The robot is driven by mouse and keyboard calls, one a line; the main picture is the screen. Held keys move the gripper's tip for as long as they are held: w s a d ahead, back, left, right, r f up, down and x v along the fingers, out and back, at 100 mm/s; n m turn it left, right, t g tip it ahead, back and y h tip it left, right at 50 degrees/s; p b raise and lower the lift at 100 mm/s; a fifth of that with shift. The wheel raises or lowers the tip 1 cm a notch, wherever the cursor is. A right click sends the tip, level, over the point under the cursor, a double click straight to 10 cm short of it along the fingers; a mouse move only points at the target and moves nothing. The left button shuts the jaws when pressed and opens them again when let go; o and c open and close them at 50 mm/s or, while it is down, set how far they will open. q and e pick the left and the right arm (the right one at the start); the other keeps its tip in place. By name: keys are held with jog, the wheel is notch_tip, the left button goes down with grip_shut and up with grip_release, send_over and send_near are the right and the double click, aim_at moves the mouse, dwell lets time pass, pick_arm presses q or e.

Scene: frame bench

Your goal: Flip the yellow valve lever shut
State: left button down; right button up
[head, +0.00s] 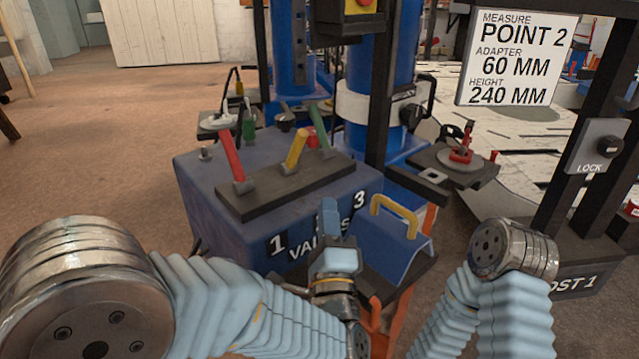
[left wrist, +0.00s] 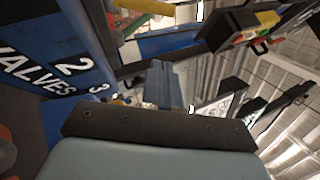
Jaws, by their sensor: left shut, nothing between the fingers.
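The yellow valve lever (head: 296,150) stands tilted up from a dark plate (head: 290,190) on top of the blue valve box (head: 225,220). It is the middle lever, between a red lever (head: 231,158) and a green lever (head: 319,128). My left gripper (head: 330,206) is shut and empty, fingers pointing up, in front of the box's labelled face. In the picture it is below and right of the yellow lever, apart from it. Its shut fingers also show in the left wrist view (left wrist: 162,84). It hides part of the "VALVES" label. My right gripper is out of view.
A blue caddy with a yellow handle (head: 396,212) stands close right of my left gripper. A black upright (head: 379,100) rises behind the valve box. A sign (head: 515,58) and a post marked LOCK (head: 600,150) are at right. Open floor lies at left.

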aim_at(295, 152)
pick_arm(q)
jog(key=x, duration=0.3)
jog(key=a+x, duration=0.1)
jog(key=x, duration=0.6)
jog(key=shift+w+a+r, duration=0.2)
jog(key=shift+a+r, duration=0.15)
jog(key=shift+w+a+r, duration=0.45)
jog(key=shift+w+a, duration=0.05)
jog(key=shift+a, duration=0.05)
